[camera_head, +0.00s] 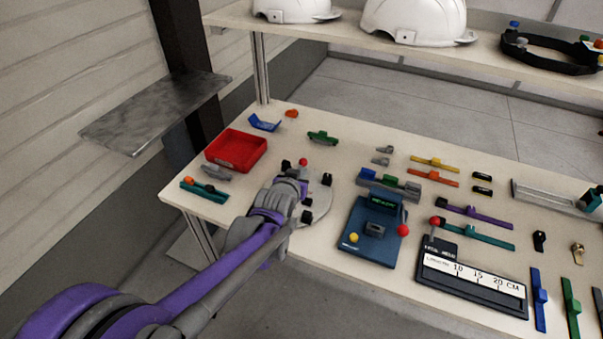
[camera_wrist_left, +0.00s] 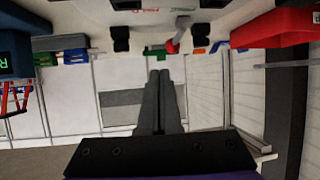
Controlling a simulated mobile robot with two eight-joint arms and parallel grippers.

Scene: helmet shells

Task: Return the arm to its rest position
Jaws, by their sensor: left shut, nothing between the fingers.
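My left arm, purple and grey, comes in from the lower left in the head view. Its gripper (camera_head: 300,187) is over a round grey plate (camera_head: 322,192) on the table, and the hand hides part of this plate. In the left wrist view the two dark fingers (camera_wrist_left: 160,76) lie side by side, shut with nothing between them. A red ball (camera_head: 303,162) and several black blocks (camera_head: 326,179) stand around the plate's edge, close to the hand. I cannot tell whether the hand touches any of them. My right gripper is not in view.
A red bin (camera_head: 236,150) is left of the hand, and a blue device (camera_head: 369,240) with a red knob is right. A ruled gauge (camera_head: 470,278) is farther right. White helmet shells (camera_head: 416,20) sit on the upper shelf. A metal shelf (camera_head: 155,112) juts out at left.

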